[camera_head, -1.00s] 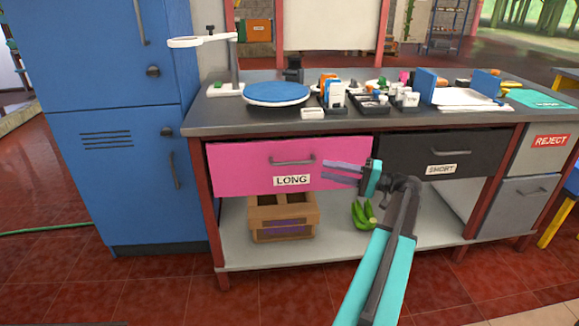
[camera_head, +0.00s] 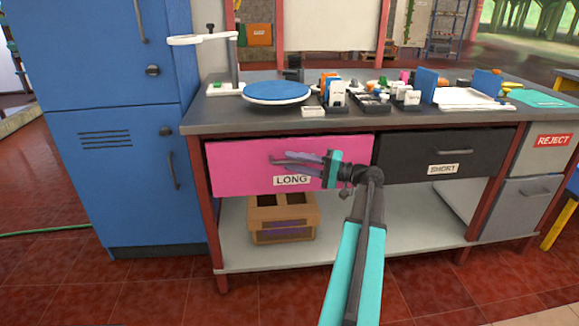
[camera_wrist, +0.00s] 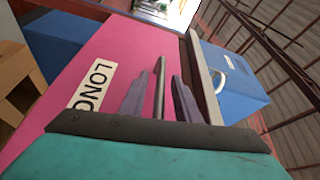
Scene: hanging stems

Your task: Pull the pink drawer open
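The pink drawer (camera_head: 235,172) has a white LONG label (camera_head: 292,180) and a grey bar handle (camera_head: 277,160). Its front sits under the worktop and looks closed. My gripper (camera_head: 284,158) is at the handle, in front of the drawer, hiding much of the bar. In the wrist view, the handle bar (camera_wrist: 160,72) lies between the two fingers of my gripper (camera_wrist: 159,88). Narrow gaps show on both sides of the bar, so the fingers look open around it. The pink front (camera_wrist: 88,55) and LONG label (camera_wrist: 92,88) also show there.
A black drawer (camera_head: 405,168) labelled SHORT is to the right, with grey REJECT compartments beyond. A blue cabinet (camera_head: 110,110) stands left. The worktop (camera_head: 225,121) above holds a blue round plate (camera_head: 276,92) and small items. A wooden crate (camera_head: 282,216) is on the shelf below.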

